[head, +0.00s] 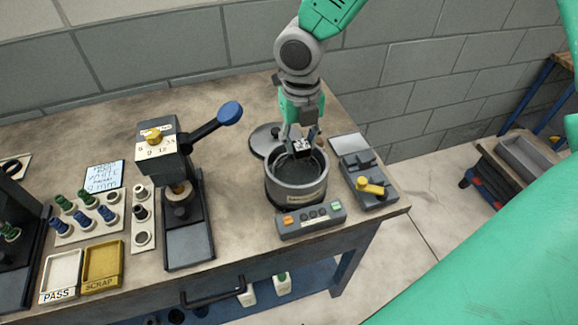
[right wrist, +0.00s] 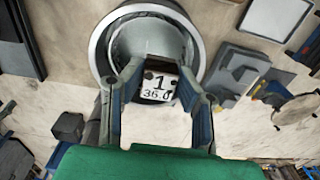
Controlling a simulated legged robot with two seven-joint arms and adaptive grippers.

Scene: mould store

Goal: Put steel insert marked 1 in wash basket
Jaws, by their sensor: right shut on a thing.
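The steel insert marked 1 (head: 301,148) is a small dark block with a white label. In the right wrist view the label on the insert (right wrist: 158,87) reads 1 and 36.0. My right gripper (head: 302,138) is shut on it, also in the right wrist view (right wrist: 157,75), with a finger on either side. The insert is at the mouth of a round grey metal tub (head: 296,190); its exact height there is unclear. A round opening (right wrist: 148,38) lies behind it in the wrist view. I cannot clearly make out a separate wash basket inside. My left gripper is not in view.
A round lid (head: 265,138) lies behind the tub. A button panel (head: 310,220) stands in front, and a grey fixture with a yellow knob (head: 372,187) is to the right. A press (head: 175,190) stands left, beside PASS (head: 60,277) and SCRAP (head: 103,268) trays.

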